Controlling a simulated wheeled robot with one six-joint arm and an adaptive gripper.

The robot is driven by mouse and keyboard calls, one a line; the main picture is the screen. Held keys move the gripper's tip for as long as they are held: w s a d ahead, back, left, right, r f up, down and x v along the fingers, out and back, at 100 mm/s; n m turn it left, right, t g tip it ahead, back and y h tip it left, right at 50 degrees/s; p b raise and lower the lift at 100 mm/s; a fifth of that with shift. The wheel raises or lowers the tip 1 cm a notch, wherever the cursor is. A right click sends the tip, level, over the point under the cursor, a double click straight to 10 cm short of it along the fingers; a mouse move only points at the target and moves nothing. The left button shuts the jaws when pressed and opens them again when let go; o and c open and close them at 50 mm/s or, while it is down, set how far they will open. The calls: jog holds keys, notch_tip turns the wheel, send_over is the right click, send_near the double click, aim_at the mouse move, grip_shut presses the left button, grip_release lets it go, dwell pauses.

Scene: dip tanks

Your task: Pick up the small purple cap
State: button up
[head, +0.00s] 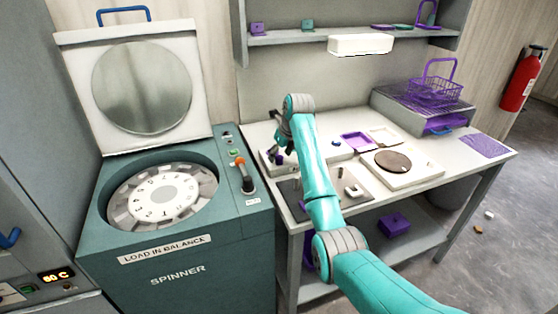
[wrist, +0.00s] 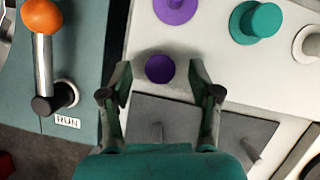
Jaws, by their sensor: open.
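The small purple cap (wrist: 160,68) is a dark round piece on the white worktop, in the middle of the wrist view. My gripper (wrist: 160,75) is open, with one finger to the left and one to the right of the cap. I see gaps on both sides, so neither finger appears to touch it. How high the fingertips are above the worktop is hard to tell. In the head view my gripper (head: 281,138) points down over the left part of the bench, and the small cap cannot be made out clearly there.
A larger purple flanged cap (wrist: 176,8), a teal one (wrist: 257,20) and a white one (wrist: 308,42) stand beyond the small cap. A grey plate with pegs (wrist: 195,130) lies nearer. The spinner's orange-knobbed lever (wrist: 42,50) rises at left.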

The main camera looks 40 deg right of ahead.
jog(key=shift+w+f, duration=0.15)
jog(key=shift+f, duration=0.4)
jog(key=c, duration=0.9)
jog(key=shift+r, duration=0.15)
